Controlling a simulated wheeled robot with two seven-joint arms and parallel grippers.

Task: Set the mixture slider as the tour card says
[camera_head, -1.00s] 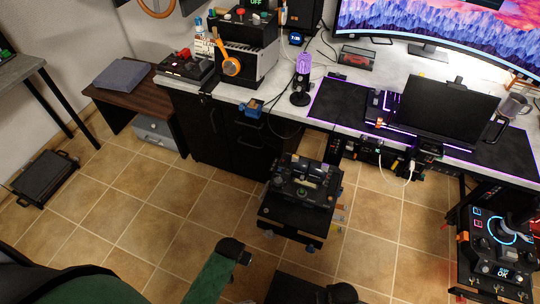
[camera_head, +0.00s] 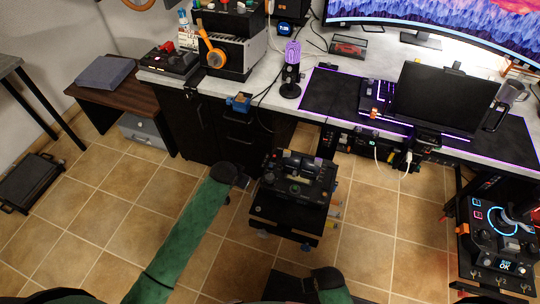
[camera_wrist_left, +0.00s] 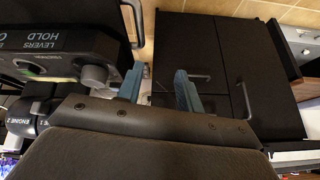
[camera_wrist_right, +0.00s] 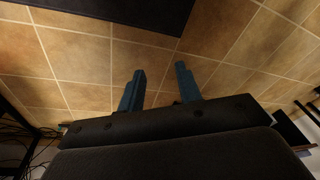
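The black control unit with levers (camera_head: 297,182) stands on a dark stand in the middle of the head view. In the left wrist view its panel (camera_wrist_left: 75,42) reads "LEVERS HOLD", with a green light, a small label I cannot read surely and a grey knob (camera_wrist_left: 97,74). I cannot tell for sure whether this knob is the mixture slider. My left gripper (camera_head: 245,180) is just left of the unit. Its fingers (camera_wrist_left: 158,90) are apart and empty, the nearer one close beside the knob. My right gripper (camera_wrist_right: 158,88) is open and empty above the floor. I cannot identify the tour card.
The desk (camera_head: 262,76) runs behind the unit, with black cabinets (camera_head: 215,125) below. A joystick panel (camera_head: 497,240) stands at the right. A low brown table (camera_head: 95,100) is at the left. Tiled floor (camera_head: 110,215) is clear at the left.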

